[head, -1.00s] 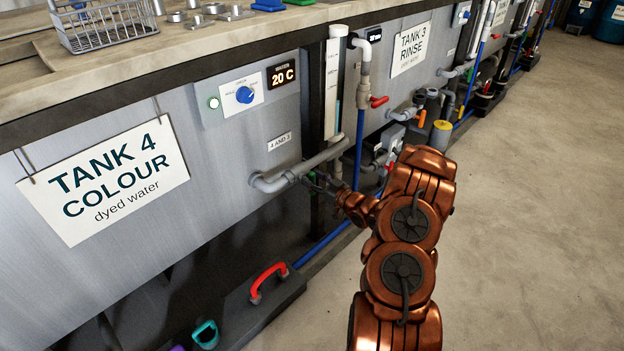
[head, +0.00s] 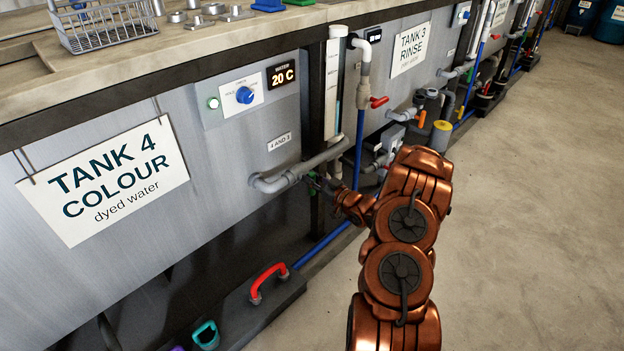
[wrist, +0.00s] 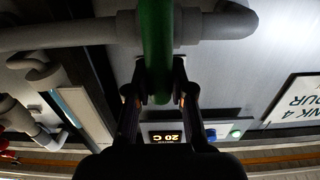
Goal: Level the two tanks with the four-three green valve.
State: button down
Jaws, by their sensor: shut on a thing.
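The green valve handle (wrist: 157,45) runs down the middle of the wrist view, between my two fingers. My gripper (wrist: 157,92) is shut on it. In the head view my gripper (head: 326,186) is at the grey pipe (head: 300,172) below the "4 and 3" label (head: 279,141), and the handle is mostly hidden there. Tank 4 (head: 225,150) is on the left with its sign, and tank 3 (head: 400,85) is beyond it. A clear level tube (head: 333,85) stands between them. The wrist view shows the grey pipe (wrist: 65,36) behind the handle.
A red-handled valve (head: 379,101) and an orange-handled valve (head: 422,118) stick out farther along. A dark box with a red handle (head: 268,281) lies low at the front. A blue pipe (head: 358,150) runs down beside the arm. The floor at right is clear.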

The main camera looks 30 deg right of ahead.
jog(key=shift+a, duration=0.1)
jog(key=n+b, duration=0.3)
jog(key=a+f+n+b, duration=0.1)
jog(key=n+b, duration=0.5)
jog(key=shift+s+a+f, duration=0.25)
jog(key=shift+a+f, duration=0.1)
jog(key=shift+a, duration=0.05)
jog(key=n+b, duration=0.4)
jog(key=b, duration=0.1)
jog(key=f+n+b, duration=0.1)
jog(key=b, duration=0.2)
jog(key=shift+a+n, duration=0.25)
jog(key=shift+n, duration=0.15)
jog(key=n+b, duration=0.2)
jog(key=b, duration=0.1)
jog(key=shift+f+n+b, duration=0.1)
jog(key=shift+n+b, duration=0.2)
jog(key=shift+n, duration=0.1)
jog(key=shift+n+b, duration=0.3)
jog(key=shift+b, duration=0.05)
jog(key=c, duration=1)
grip_release()
